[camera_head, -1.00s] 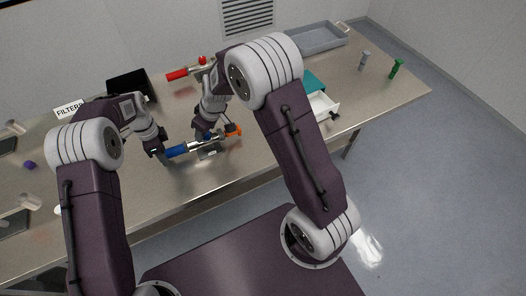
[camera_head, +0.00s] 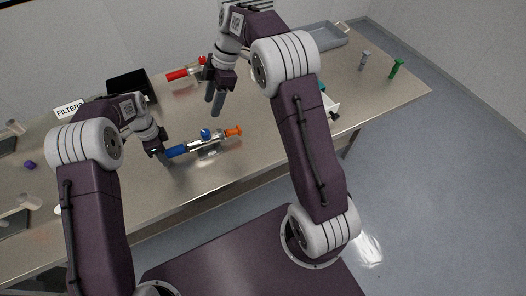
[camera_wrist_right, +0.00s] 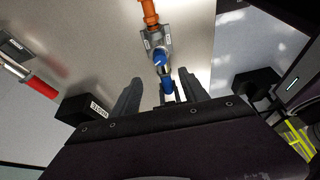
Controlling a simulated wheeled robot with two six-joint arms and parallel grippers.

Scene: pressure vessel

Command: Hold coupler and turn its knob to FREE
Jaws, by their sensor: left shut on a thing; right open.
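The coupler (camera_head: 208,146) lies on the metal bench, with a blue sleeve (camera_head: 177,151) at its left end, an orange end (camera_head: 234,131) at its right and a blue knob (camera_head: 206,133) on top. My left gripper (camera_head: 163,155) is shut on the blue sleeve end. My right gripper (camera_head: 214,106) is open and empty, raised behind the coupler and apart from it. In the right wrist view, the coupler body (camera_wrist_right: 154,39) and blue knob (camera_wrist_right: 160,61) show ahead, between the open fingers. The label beside the knob is too small to read.
A second coupler with a red handle (camera_head: 178,75) lies at the back of the bench. A black box (camera_head: 127,85) and a FILTERS sign (camera_head: 69,109) stand left of it. A grey tray (camera_head: 318,38) is at the back right.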

